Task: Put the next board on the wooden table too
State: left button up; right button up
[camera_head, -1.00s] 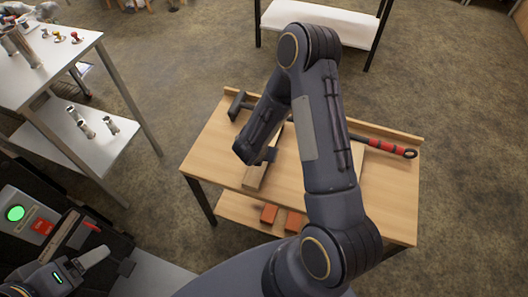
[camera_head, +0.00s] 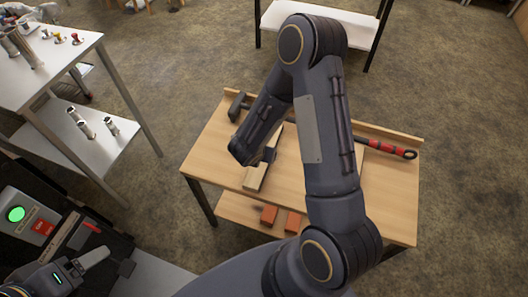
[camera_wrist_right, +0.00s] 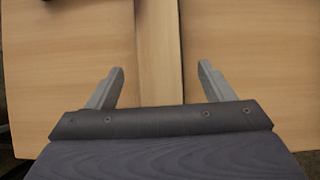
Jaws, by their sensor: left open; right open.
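The wooden table (camera_head: 222,142) stands in the middle of the head view. A narrow pale board (camera_head: 256,177) lies on its top, partly hidden by my right arm. My right gripper is over the board, mostly hidden behind its own wrist in the head view. In the right wrist view, the open fingers of my right gripper (camera_wrist_right: 161,68) stand on either side of the board (camera_wrist_right: 158,45), with gaps to both its sides. My left gripper (camera_head: 98,258) is open and empty at the lower left, by the dark machine.
A long tool with a dark head (camera_head: 238,106) and a red-black grip (camera_head: 393,150) lies along the table's back. Orange blocks (camera_head: 269,215) sit on the lower shelf. A machine with a green button (camera_head: 16,214) and a metal bench (camera_head: 60,75) stand left.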

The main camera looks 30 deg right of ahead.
jog(key=v, duration=0.8)
jog(key=s+d+r+m+g+y, duration=0.2)
jog(key=s+d+r+m, duration=0.4)
jog(key=s+r+m, duration=0.65)
jog(key=s+a+r+m+t+y, duration=0.3)
jog(key=s+a+r+m+y, duration=0.2)
jog(key=m, duration=1.1)
jog(key=a+r+y, duration=0.1)
jog(key=a+r, duration=0.2)
jog(key=shift+s+a+y+p, duration=0.2)
jog(key=shift+s+y+p, duration=0.1)
jog(key=shift+y+p, duration=0.1)
notch_tip(320, 180, up, 3)
jog(key=p, duration=0.3)
jog(key=shift+d+r, duration=0.1)
jog(key=shift+r, duration=0.15)
